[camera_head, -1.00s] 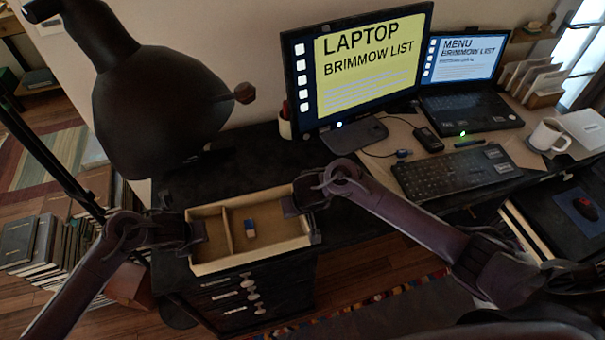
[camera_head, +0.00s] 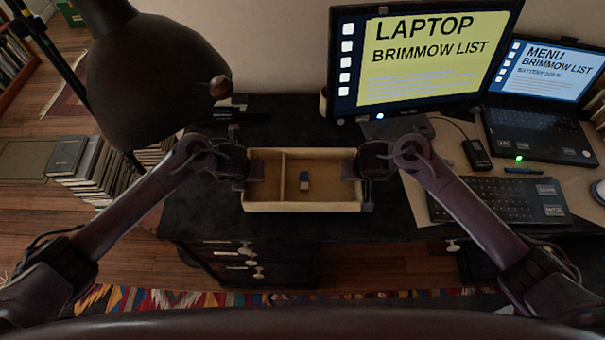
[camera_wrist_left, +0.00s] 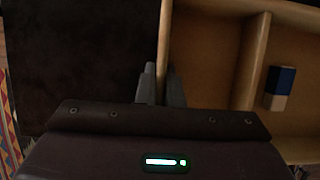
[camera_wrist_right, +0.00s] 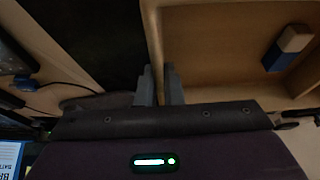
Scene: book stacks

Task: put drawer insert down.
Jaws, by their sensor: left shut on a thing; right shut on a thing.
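The drawer insert (camera_head: 330,207) is a shallow light-wood tray with one divider, level over the dark desk top. I cannot tell whether it touches the desk. A small blue and white block (camera_head: 304,181) lies in its right compartment. My left gripper (camera_head: 250,170) is shut on the insert's left end wall; that wall runs between its fingers in the left wrist view (camera_wrist_left: 162,85). My right gripper (camera_head: 357,170) is shut on the right end wall, which also shows in the right wrist view (camera_wrist_right: 155,75).
A black lamp (camera_head: 150,75) hangs at the left, close to my left arm. A monitor (camera_head: 425,60), a keyboard (camera_head: 500,200) and a laptop (camera_head: 540,130) stand at the right. Bare desk top (camera_head: 205,205) lies left of the insert. Drawers (camera_head: 240,265) are below.

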